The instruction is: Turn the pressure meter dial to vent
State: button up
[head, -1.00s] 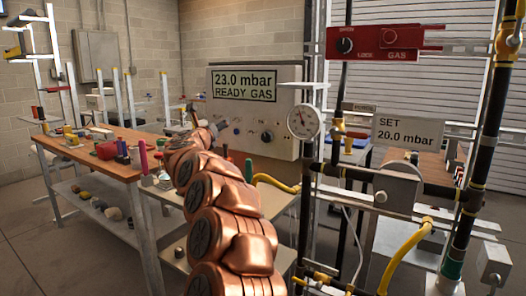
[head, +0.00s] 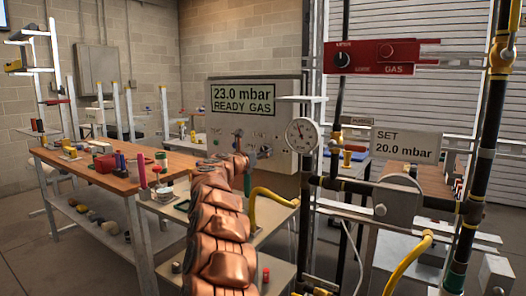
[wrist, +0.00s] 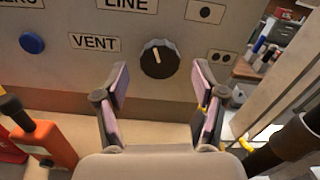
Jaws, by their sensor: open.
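The pressure meter is a beige box (head: 285,104) with a screen (head: 245,98) reading "23.0 mbar READY GAS". In the wrist view its black round dial (wrist: 160,58) sits right of the "VENT" label (wrist: 94,42) and below the "LINE" label (wrist: 128,4). The dial's white mark points up and slightly left, toward "LINE". My gripper (wrist: 162,88) is open and empty, its two pink-padded fingers pointing at the panel, with the dial just beyond and between the tips. In the head view the dial (head: 265,152) is partly visible beside my gripper (head: 238,140).
A blue button (wrist: 32,43) is on the panel at left. An orange tool (wrist: 52,142) stands at lower left. A round gauge (head: 302,134) and black pipes (head: 474,200) stand right of the meter. A yellow hose (head: 268,194) curves below it. A wooden bench (head: 110,178) is at left.

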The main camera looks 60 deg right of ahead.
jog(key=shift+w+d+p, duration=0.1)
jog(key=shift+d+p, duration=0.25)
jog(key=shift+d, duration=0.75)
jog(key=shift+r, duration=0.1)
jog(key=c, duration=1.1)
jog(key=shift+c, duration=0.2)
